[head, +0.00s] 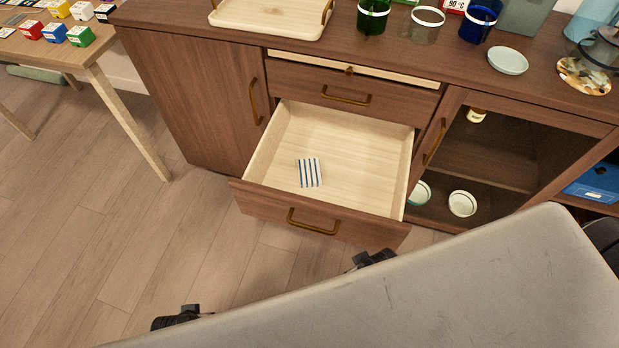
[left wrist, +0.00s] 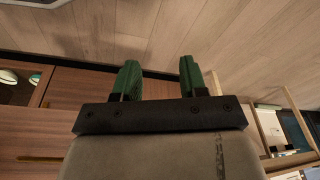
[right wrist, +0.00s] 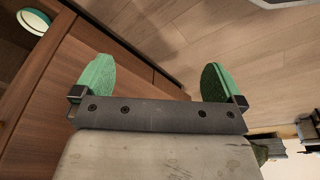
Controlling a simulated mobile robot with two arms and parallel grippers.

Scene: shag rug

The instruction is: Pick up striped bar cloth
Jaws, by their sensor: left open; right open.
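The striped bar cloth (head: 309,172), white with blue stripes and folded into a small square, lies flat on the floor of the open drawer (head: 355,150), left of its middle and towards the front panel. My left gripper (left wrist: 158,78) is open with its two green fingers apart and nothing between them. My right gripper (right wrist: 157,72) is also open and empty, its fingers wider apart. Neither wrist view shows the cloth. In the head view, a large grey part of my own body covers the lower right; black gripper parts show at its edge, away from the cloth.
The drawer juts out from a brown cabinet (head: 190,90). A tray (head: 270,18), glasses and a small dish (head: 508,61) stand on top. Bowls (head: 462,203) sit in the right compartment. A table with coloured boxes (head: 80,36) is at left. Wooden floor (head: 130,230) is clear.

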